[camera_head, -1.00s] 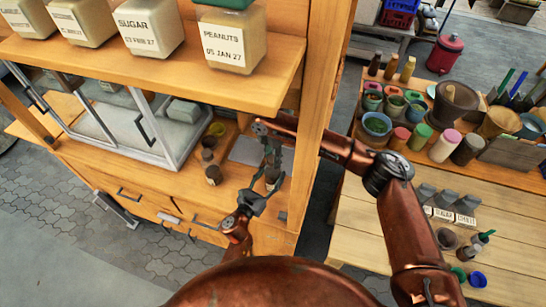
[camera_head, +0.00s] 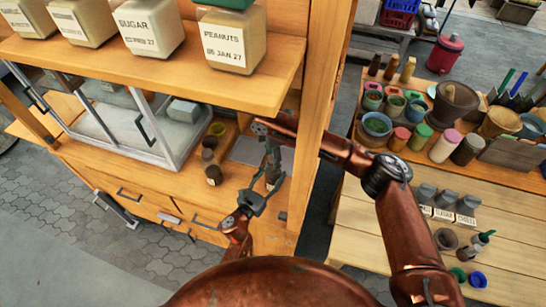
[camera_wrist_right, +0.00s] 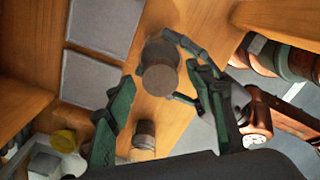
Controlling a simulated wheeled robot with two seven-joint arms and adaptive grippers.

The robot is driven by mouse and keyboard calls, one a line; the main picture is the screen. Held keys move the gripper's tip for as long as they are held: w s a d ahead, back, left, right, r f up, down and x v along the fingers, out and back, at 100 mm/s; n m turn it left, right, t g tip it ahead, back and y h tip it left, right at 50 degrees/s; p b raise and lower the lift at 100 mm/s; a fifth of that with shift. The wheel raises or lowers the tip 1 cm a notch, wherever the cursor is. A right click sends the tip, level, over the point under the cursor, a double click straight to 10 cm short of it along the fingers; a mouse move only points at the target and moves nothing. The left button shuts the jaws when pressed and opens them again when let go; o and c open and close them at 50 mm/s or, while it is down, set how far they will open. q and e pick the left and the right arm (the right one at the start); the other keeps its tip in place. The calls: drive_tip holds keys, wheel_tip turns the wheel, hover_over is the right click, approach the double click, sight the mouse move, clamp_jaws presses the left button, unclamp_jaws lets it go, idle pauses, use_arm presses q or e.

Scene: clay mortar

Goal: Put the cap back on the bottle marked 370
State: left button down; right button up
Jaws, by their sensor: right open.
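My right gripper (camera_head: 272,158) points down near the right end of the wooden counter. In the right wrist view its green fingers (camera_wrist_right: 161,78) are open, with a dark round-topped cylinder (camera_wrist_right: 159,76) between them in the picture. I cannot tell whether that cylinder's top is a cap or a bottle mouth. My left gripper (camera_head: 258,195) comes in from below, its fingers on both sides of the cylinder; whether they touch it is unclear. A dark bottle (camera_head: 213,175) stands apart to the left and also shows in the right wrist view (camera_wrist_right: 144,134). No 370 mark is readable.
Another dark bottle (camera_head: 208,144) and a yellow-green cup (camera_head: 217,129) stand behind on the counter, near the glass case (camera_head: 140,125). A shelf with labelled jars (camera_head: 235,45) overhangs. A wooden post (camera_head: 312,105) rises close to my right arm.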

drive_tip(key=shift+r, duration=0.1)
drive_tip(key=shift+r, duration=2.15)
drive_tip(key=shift+c, duration=0.3)
drive_tip(key=n, duration=0.1)
drive_tip(key=r+n, duration=0.1)
drive_tip(key=n, duration=0.3)
drive_tip(key=shift+w+r, duration=0.1)
drive_tip(key=shift+r, duration=0.3)
drive_tip(key=n, duration=0.2)
drive_tip(key=r+n, duration=0.1)
drive_tip(key=n, duration=0.2)
drive_tip(key=shift+r+n, duration=0.3)
drive_tip(key=shift+r, duration=0.05)
drive_tip(key=shift+f, duration=0.1)
drive_tip(key=shift+f, duration=3.95)
